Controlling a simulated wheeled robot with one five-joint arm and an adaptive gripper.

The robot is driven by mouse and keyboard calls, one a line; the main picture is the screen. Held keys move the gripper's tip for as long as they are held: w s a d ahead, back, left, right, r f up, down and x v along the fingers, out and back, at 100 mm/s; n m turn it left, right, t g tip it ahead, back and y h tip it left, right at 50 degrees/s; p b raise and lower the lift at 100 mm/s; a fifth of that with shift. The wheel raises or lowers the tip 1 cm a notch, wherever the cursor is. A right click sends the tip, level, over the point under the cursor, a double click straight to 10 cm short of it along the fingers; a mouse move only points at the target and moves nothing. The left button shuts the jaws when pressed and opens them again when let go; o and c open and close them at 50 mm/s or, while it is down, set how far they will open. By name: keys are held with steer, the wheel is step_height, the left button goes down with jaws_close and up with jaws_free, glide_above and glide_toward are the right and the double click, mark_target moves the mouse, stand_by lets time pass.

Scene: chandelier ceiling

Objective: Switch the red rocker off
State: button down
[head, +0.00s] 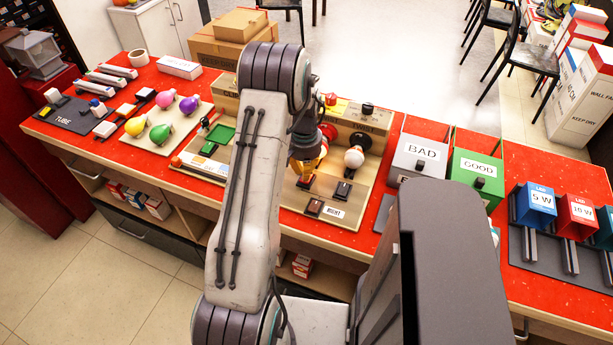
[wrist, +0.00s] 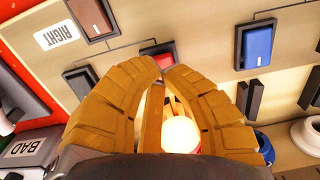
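The red rocker (wrist: 163,62) shows in the wrist view just beyond my fingertips, partly covered by them. It also shows on the wooden test board in the head view (head: 306,182), just below my gripper (head: 311,170). My gripper's yellow fingers (wrist: 165,74) have their tips together, with no object seen between the tips. I cannot tell whether the tips touch the rocker, or which way it is tilted. A bright white round glow (wrist: 180,135) shows between the fingers lower down.
Close by are a brown rocker (wrist: 92,18) beside the RIGHT label, a black switch (wrist: 80,80) and a blue rocker (wrist: 257,45). A white bulb (head: 354,157) stands on the board. BAD (head: 420,153) and GOOD (head: 477,169) boxes stand to the right in the head view.

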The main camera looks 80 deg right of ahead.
steer(key=shift+f+b, duration=1.15)
steer(key=shift+f, duration=0.3)
stand_by(0.7)
steer(key=shift+r, duration=0.1)
steer(key=shift+r+p, duration=2.1)
steer(key=shift+r, duration=1.35)
